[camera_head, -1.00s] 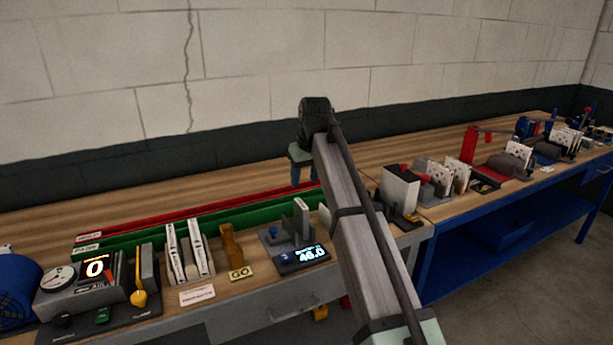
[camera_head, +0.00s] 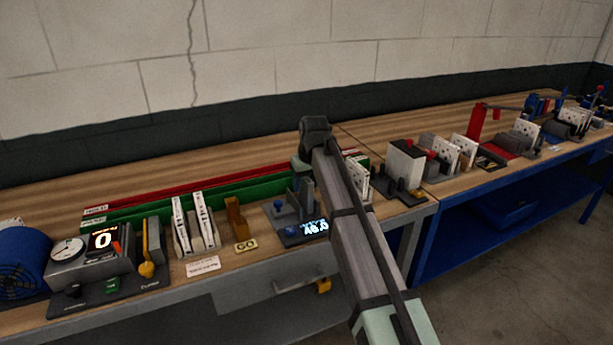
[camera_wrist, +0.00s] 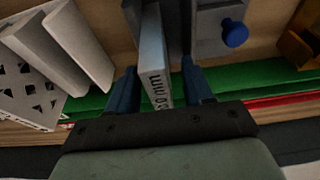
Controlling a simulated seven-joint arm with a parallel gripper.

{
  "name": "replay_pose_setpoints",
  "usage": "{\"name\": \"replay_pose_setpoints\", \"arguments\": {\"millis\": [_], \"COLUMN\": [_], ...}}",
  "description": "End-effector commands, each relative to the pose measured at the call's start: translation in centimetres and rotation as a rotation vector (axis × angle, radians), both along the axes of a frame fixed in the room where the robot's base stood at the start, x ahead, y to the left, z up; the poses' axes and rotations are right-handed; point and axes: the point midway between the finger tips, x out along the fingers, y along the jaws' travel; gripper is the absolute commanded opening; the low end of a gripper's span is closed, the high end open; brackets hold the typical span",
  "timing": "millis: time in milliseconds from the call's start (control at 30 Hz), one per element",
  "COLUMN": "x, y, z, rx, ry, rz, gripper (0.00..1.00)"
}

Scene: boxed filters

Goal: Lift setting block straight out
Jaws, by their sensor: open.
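The setting block (camera_wrist: 153,58) is a slim light-grey block with dark lettering ending in "mm" on its near face. In the wrist view it stands between the two blue fingers of my gripper (camera_wrist: 158,72), with a gap visible on each side, so the gripper is open around it. The block sits in or against a dark grey gauge (camera_wrist: 205,22) with a blue knob (camera_wrist: 235,33); its lower end is hidden. In the head view my gripper (camera_head: 302,190) is down over the gauge, whose lit display (camera_head: 315,227) stands at the front. There the block is largely hidden by the fingers.
Green (camera_head: 150,212) and red (camera_head: 140,203) rails run behind the gauge. A brown-orange stand (camera_head: 236,218) with a GO plate (camera_head: 246,245) and white boxed filters (camera_head: 194,225) stand to the left.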

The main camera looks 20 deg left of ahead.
Motion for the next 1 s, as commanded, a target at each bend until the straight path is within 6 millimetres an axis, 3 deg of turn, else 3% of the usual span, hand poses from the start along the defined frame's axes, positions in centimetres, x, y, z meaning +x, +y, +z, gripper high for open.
{"name": "replay_pose_setpoints", "arguments": {"millis": [367,900,1000], "x": [0.08,0.08,0.08], "y": [0.08,0.07,0.07], "z": [-0.37,-0.34,-0.34], "rx": [0.001,0.001,0.001], "ry": [-0.001,-0.001,-0.001], "rz": [0.000,0.000,0.000], "gripper": [0.51,0.00,0.00]}}
